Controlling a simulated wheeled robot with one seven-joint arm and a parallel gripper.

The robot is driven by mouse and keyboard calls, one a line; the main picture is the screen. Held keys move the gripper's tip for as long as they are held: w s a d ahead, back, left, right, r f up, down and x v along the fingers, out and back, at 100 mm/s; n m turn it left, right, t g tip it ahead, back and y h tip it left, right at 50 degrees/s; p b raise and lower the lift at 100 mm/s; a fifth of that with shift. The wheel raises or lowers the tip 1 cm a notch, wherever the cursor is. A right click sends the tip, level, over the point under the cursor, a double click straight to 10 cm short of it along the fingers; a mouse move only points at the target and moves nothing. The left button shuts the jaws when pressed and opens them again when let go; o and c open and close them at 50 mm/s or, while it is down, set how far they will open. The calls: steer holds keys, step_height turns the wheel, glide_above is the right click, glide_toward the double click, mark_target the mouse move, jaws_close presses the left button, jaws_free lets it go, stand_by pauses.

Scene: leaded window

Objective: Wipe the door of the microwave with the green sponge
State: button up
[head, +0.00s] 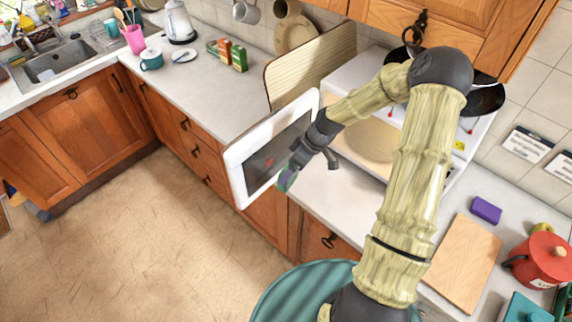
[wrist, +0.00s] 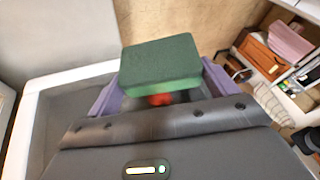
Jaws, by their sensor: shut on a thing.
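The microwave (head: 345,92) is white and stands on the counter with its door (head: 234,165) swung wide open. The door has a white frame and a dark window with a red mark (head: 268,163) on it. My gripper (head: 289,176) is in front of the door window near its lower right part. In the wrist view, its purple fingers are shut on the green sponge (wrist: 160,62), a block with a darker top. The white door frame (wrist: 28,112) shows at the left there. I cannot tell whether the sponge touches the door.
A purple sponge (head: 486,210), a wooden board (head: 464,260) and a red pot (head: 546,258) are on the counter at right. A striped board (head: 318,62) leans behind the door. A kettle (head: 179,22) and teal cup (head: 151,60) stand farther left. The floor (head: 150,235) is clear.

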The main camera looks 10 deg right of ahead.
steer(key=shift+s+d, duration=0.75)
steer(key=shift+d, duration=0.2)
steer(key=shift+s+d+p, duration=0.45)
steer(key=shift+s+d, duration=0.45)
steer(key=shift+d, duration=0.25)
steer(key=s+d+n+g+h+p, duration=0.1)
steer(key=s+d+n+g+p, duration=0.1)
steer(key=s+n, duration=0.5)
steer(key=s+d+g, duration=0.1)
steer(key=s, duration=0.3)
steer(key=shift+s+d+n, duration=0.15)
steer(key=shift+d+n, duration=0.15)
steer(key=shift+n, duration=0.1)
